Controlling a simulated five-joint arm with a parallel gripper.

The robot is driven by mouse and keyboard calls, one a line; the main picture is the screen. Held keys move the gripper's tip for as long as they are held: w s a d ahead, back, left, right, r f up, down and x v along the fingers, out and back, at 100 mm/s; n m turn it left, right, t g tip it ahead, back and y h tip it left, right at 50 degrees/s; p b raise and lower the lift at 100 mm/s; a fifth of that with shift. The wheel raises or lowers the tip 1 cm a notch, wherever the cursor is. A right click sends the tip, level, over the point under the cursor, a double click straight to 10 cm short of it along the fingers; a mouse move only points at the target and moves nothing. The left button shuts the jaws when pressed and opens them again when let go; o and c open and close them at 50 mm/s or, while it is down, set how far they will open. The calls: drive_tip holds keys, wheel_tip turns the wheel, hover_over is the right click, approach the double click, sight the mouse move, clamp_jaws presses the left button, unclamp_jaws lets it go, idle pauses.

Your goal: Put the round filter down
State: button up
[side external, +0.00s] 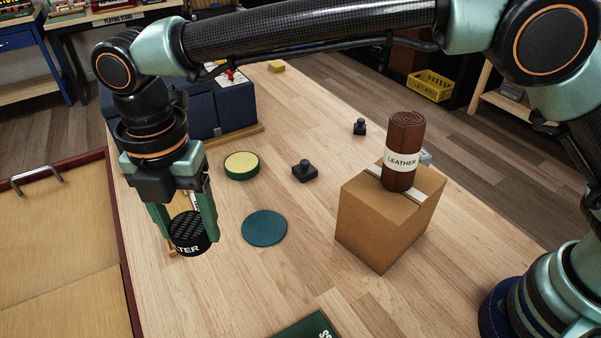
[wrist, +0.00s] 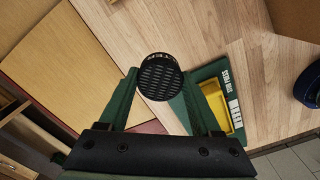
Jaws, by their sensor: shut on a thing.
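The round filter (side external: 188,234) is a short black cylinder with a grille on its face and white lettering on its side. My gripper (side external: 187,222) is shut on it and holds it at the left of the table in the side external view. In the wrist view the filter (wrist: 160,76) sits between the two green fingers of my gripper (wrist: 160,92), grille toward the camera. The picture does not clearly show how high it is above the table. A flat teal disc (side external: 264,227) lies on the table to the right of the filter.
A cardboard box (side external: 380,225) with a brown leather roll (side external: 404,150) on top stands at the right. A round green-rimmed tin (side external: 241,165) and a black weight (side external: 305,171) stand behind the disc. A green case (wrist: 205,88) with a yellow compartment shows in the wrist view.

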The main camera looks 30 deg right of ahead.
wheel_tip(320, 180, down, 17)
drive_tip(key=shift+r, duration=0.1)
idle(0.4)
drive_tip(key=shift+f, duration=0.2)
drive_tip(key=o, duration=1.3)
drive_tip(key=shift+o, duration=0.2)
drive_tip(key=shift+r, duration=0.1)
wheel_tip(320, 180, up, 12)
hover_over(218, 298)
drive_tip(key=shift+f, duration=4.85)
